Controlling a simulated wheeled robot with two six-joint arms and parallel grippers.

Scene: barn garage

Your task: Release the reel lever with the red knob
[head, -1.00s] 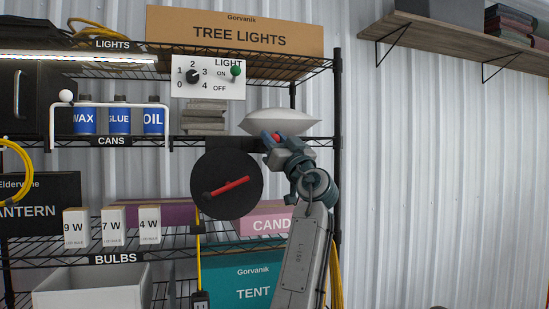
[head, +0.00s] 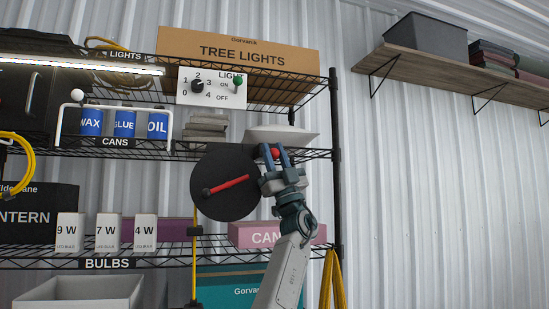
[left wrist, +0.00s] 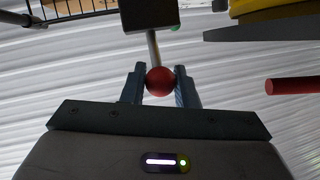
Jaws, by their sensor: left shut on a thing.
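The red knob (head: 275,153) is at the upper right edge of the black round reel (head: 215,205). In the left wrist view, the knob (left wrist: 160,81) is a red ball on a thin grey stem (left wrist: 153,46) running up to a dark block (left wrist: 149,14). My left gripper (head: 274,155) is shut on the knob, with one finger on each side of it. The reel has a red crank bar (head: 226,185) on its face, to the left of my gripper. Most of the lever behind my gripper is hidden in the head view. My right gripper is not in view.
The reel hangs at a wire shelf rack with a post (head: 336,170) just right of my gripper. A pale pillow-like bag (head: 282,132) lies on the shelf above. A switch panel (head: 211,88) is higher up. The wall to the right is clear below a wooden shelf (head: 455,78).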

